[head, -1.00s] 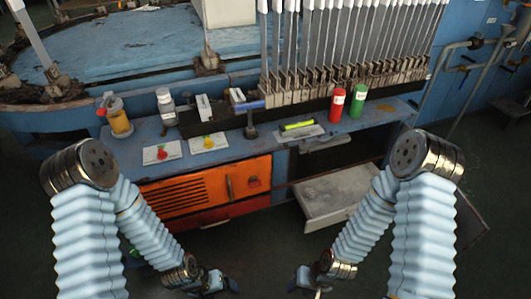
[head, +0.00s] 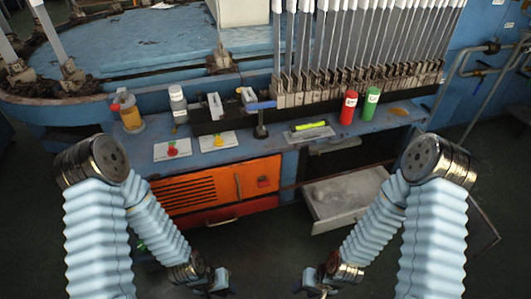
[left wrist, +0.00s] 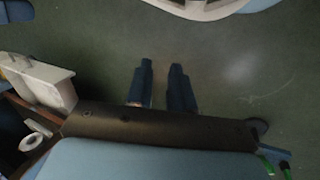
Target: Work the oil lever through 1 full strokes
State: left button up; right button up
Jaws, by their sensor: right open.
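A yellow oil reservoir (head: 131,117) with a red part on its left side stands at the left end of the blue bench. A lever with a blue handle (head: 261,105) on a dark post (head: 260,128) stands near the bench's middle. I cannot tell for sure which of these is the oil lever. My left gripper (head: 222,284) is low in front of the bench, away from both. In the left wrist view its two fingers (left wrist: 160,88) are apart with only floor between them. My right gripper (head: 309,282) is open and empty, also low in front of the bench.
A red bottle (head: 348,108) and a green bottle (head: 370,104) stand on the right. An open drawer (head: 346,201) juts out below. Orange panel (head: 218,188) at left.

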pick_arm(q)
grip_shut()
dwell(1.2)
